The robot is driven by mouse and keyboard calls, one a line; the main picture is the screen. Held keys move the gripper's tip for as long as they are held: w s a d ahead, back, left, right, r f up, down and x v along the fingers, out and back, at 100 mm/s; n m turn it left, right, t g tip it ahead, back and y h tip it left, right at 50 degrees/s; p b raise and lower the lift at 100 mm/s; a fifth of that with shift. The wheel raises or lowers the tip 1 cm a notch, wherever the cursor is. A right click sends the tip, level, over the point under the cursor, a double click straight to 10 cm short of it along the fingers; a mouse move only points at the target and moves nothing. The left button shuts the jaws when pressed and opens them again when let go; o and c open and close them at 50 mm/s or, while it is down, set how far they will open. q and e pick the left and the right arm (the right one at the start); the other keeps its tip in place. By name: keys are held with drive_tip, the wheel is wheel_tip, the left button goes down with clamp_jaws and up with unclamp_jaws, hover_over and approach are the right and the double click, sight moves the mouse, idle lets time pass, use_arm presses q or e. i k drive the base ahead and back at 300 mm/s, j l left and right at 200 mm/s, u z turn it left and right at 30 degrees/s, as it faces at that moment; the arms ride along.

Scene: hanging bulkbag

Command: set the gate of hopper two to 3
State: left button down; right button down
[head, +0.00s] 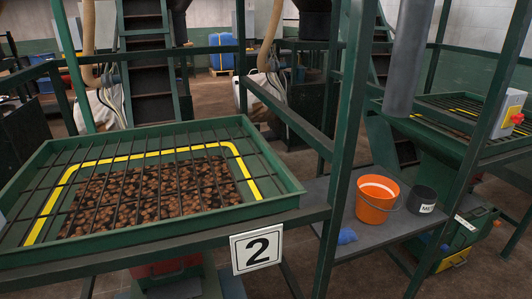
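Hopper two (283,197) is a wide green tray under a dark bar grid, at the left in the head view. Brown lumpy material (150,195) lies inside, below a yellow line (160,154) on the walls. A white sign (257,248) with a black 2 hangs on its front frame. Below the tray, only parts of a red piece (165,267) and green bodywork show. I cannot make out the gate or any scale of hopper two; the tray and frame cover most of the space underneath. Neither of my grippers is in view.
Right of hopper two, a grey shelf (340,258) holds an orange bucket (376,202), a dark pot (421,200) and a blue cloth-like lump (347,236). A green post (343,140) stands before it. Another gridded hopper (460,108) and a red-button box (509,114) are further right.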

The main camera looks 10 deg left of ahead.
sight(191, 288)
drive_tip(key=u, duration=1.15)
